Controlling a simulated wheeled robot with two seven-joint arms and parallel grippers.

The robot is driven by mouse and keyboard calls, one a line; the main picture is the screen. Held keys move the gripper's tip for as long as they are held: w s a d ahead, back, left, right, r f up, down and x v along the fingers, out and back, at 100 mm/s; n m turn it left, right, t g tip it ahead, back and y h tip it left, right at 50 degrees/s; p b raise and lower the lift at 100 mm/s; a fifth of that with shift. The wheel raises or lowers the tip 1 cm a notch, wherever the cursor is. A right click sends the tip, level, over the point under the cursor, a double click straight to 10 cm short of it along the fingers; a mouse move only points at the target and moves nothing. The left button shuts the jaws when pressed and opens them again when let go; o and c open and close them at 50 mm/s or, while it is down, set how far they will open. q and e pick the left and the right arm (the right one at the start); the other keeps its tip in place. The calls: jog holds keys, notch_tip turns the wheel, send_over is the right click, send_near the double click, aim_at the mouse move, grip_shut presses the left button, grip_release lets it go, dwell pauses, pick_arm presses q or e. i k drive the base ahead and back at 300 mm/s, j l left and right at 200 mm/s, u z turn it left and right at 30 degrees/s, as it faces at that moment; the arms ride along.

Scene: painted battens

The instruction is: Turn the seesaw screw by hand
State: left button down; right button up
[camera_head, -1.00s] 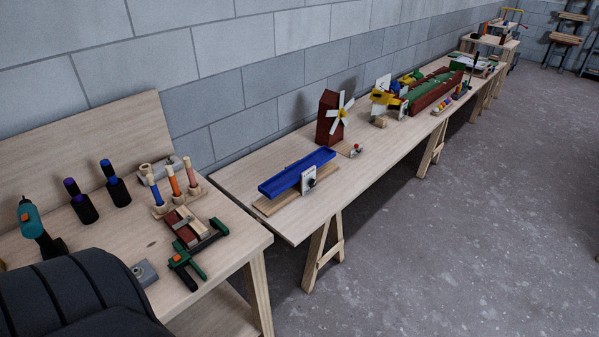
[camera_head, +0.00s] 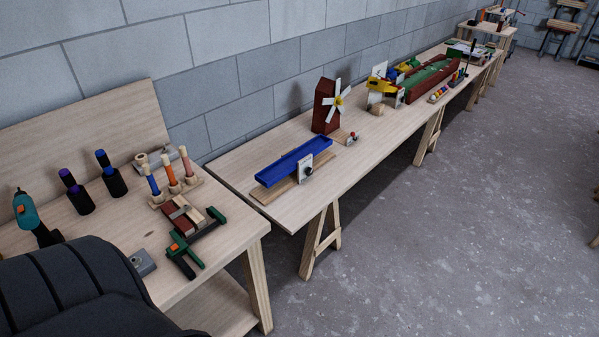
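The seesaw is a long blue trough (camera_head: 291,165) on a flat wooden base (camera_head: 266,193), near the near-left end of the long table. The trough is tilted, its right end a little higher. A pale plate (camera_head: 305,168) stands at its front side. A dark round screw knob (camera_head: 309,171) sits on that plate. Neither gripper shows in the head view. A black ribbed part, likely my own arm, fills the lower left corner. Nothing touches the seesaw.
A windmill (camera_head: 326,108) stands behind the seesaw on the long table (camera_head: 226,176). A nearer workbench (camera_head: 225,240) carries a drill (camera_head: 27,211), dark cups, upright handles and a green clamp (camera_head: 181,254). Open grey floor (camera_head: 400,240) lies to the right.

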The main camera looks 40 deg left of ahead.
aim_at(309, 171)
jog(key=i+l+u, duration=0.1)
jog(key=u, duration=0.4)
jog(key=i+l+u, duration=0.2)
jog(key=u, duration=0.3)
jog(key=i+l+u, duration=0.15)
jog(key=l, duration=0.3)
jog(key=i+l+u, duration=0.1)
jog(key=l, duration=0.35)
jog(key=i+l+u, duration=0.15)
jog(key=l, duration=0.35)
jog(key=i+l+u, duration=0.15)
jog(key=l, duration=0.35)
jog(key=i+l+u, duration=0.1)
jog(key=l, duration=0.4)
